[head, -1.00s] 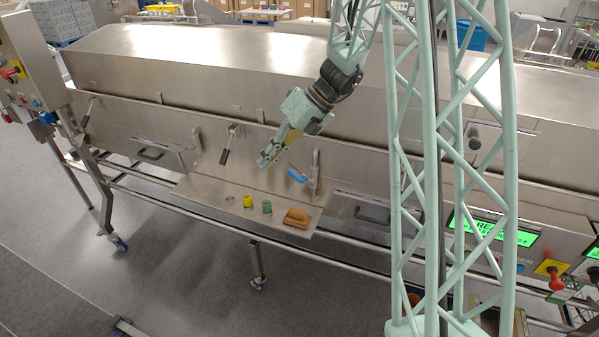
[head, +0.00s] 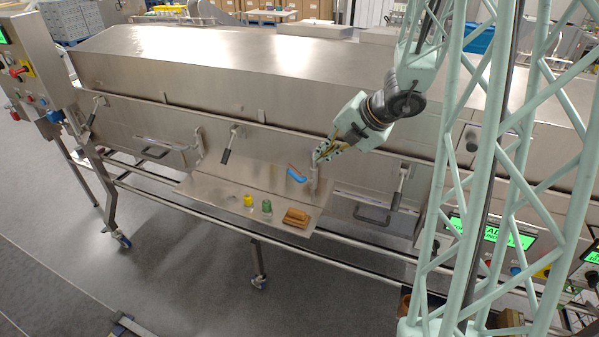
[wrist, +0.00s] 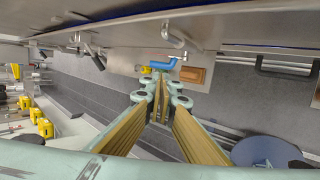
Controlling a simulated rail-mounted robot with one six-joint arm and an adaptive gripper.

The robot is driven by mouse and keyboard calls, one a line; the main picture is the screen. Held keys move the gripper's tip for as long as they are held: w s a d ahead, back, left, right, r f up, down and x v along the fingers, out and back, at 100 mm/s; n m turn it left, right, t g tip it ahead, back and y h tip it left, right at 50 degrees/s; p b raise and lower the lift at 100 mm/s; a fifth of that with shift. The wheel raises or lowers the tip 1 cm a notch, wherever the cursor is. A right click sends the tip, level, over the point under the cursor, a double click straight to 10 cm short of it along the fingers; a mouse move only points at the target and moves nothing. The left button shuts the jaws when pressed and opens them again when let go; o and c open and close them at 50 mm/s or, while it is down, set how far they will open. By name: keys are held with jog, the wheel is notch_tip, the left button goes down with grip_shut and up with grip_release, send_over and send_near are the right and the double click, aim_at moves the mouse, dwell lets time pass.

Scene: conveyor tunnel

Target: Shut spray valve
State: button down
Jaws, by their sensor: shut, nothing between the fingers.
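The spray valve shows as a blue lever (head: 297,175) beside an upright metal pipe (head: 314,182) on the steel panel, above a small shelf. In the head view the lever lies tilted, sloping down to the right. In the wrist view the blue lever (wrist: 161,65) lies roughly crosswise, just beyond my fingertips. My gripper (head: 318,157) is shut and empty, pointing left and down at the top of the pipe. It also shows in the wrist view (wrist: 160,80), with its fingers together. I cannot tell whether it touches the pipe or lever.
The steel shelf (head: 210,189) holds a yellow item (head: 248,201), a green item (head: 266,207) and a brown block (head: 296,218). Black-handled latches (head: 228,148) and (head: 397,190) stand on the tunnel side. A control box (head: 30,60) is at the far left.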

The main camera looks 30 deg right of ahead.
aim_at(300, 181)
jog(key=shift+f, duration=0.1)
jog(key=shift+b+x, duration=1.3)
jog(key=shift+x, duration=5.65)
jog(key=shift+a, duration=0.1)
